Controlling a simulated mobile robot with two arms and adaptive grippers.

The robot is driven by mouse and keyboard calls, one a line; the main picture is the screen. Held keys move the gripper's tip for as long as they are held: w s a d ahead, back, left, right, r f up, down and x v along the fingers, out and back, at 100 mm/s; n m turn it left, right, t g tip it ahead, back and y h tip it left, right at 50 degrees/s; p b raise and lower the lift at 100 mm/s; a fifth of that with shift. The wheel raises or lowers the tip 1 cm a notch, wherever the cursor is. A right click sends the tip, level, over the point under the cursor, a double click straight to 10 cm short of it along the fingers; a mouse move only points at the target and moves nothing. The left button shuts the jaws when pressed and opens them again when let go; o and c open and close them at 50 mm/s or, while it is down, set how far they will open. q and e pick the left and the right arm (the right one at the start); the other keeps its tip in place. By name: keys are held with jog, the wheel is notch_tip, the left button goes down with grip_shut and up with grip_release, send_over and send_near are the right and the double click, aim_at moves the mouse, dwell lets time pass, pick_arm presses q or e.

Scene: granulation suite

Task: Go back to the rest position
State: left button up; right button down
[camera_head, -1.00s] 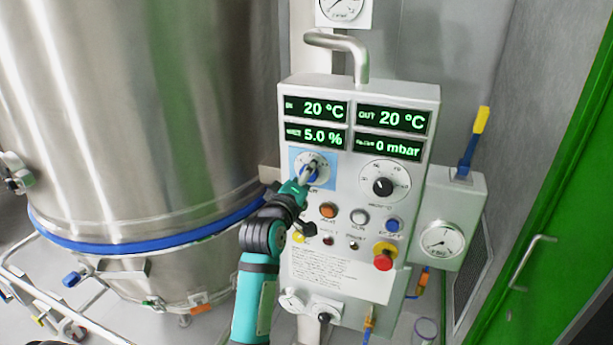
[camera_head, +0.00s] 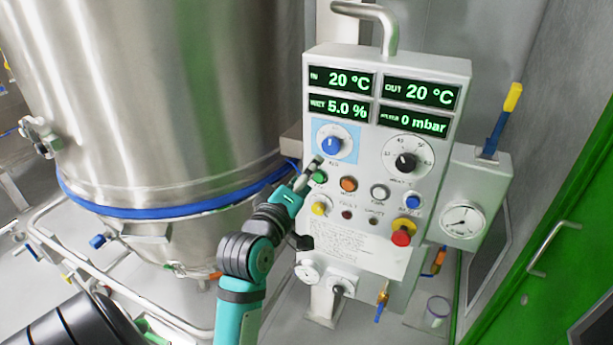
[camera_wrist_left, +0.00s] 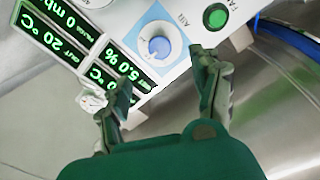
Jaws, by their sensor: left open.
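My left gripper (camera_head: 307,174), teal and dark grey, is just below and left of the blue knob (camera_head: 331,144) on the white control panel (camera_head: 345,245). In the left wrist view the two fingers of the gripper (camera_wrist_left: 162,75) are spread with nothing between them, and the blue knob (camera_wrist_left: 159,46) is beyond the tips, apart from them. The knob's white mark points up in the head view. My right gripper is not in view.
A large steel vessel (camera_head: 170,90) with a blue band stands left of the panel. A white pipe frame (camera_head: 100,275) runs below it. Right of the panel are a gauge (camera_head: 462,222), a yellow-tipped blue lever (camera_head: 500,125) and a green door (camera_head: 565,250).

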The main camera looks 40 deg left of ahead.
pick_arm(q)
jog(key=shift+f, duration=0.1)
dwell(0.4)
